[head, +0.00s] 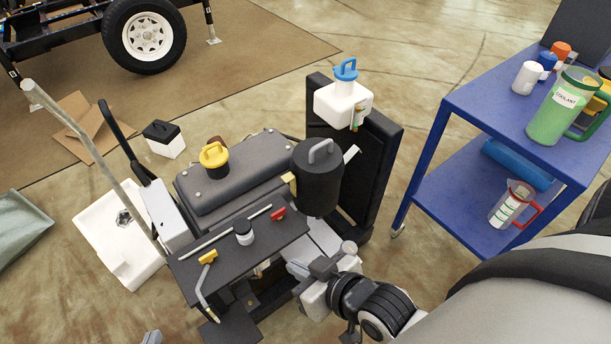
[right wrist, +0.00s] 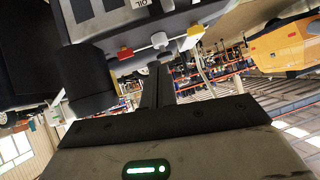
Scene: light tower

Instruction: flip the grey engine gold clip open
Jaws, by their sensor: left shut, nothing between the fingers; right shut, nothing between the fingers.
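The grey engine (head: 240,165) stands in the middle of the head view, with a yellow-capped filler on top. A black canister (head: 317,180) with a grey handle is at its right end. A small gold clip (head: 289,179) sits at the canister's left side; I cannot tell its exact angle. My right gripper (head: 300,268) is below the canister, beside the black front panel, apart from the clip. Its shut fingers show empty in the right wrist view (right wrist: 158,85), beside the canister (right wrist: 88,85). My left gripper (head: 152,337) barely shows at the bottom edge, shut and away from the engine.
The front panel (head: 235,262) carries a yellow lever, a dark knob and a red switch. A black upright panel (head: 375,165) with a white, blue-capped tank (head: 343,103) stands behind the canister. A blue cart (head: 470,105) with jugs is at right. Floor lies open between.

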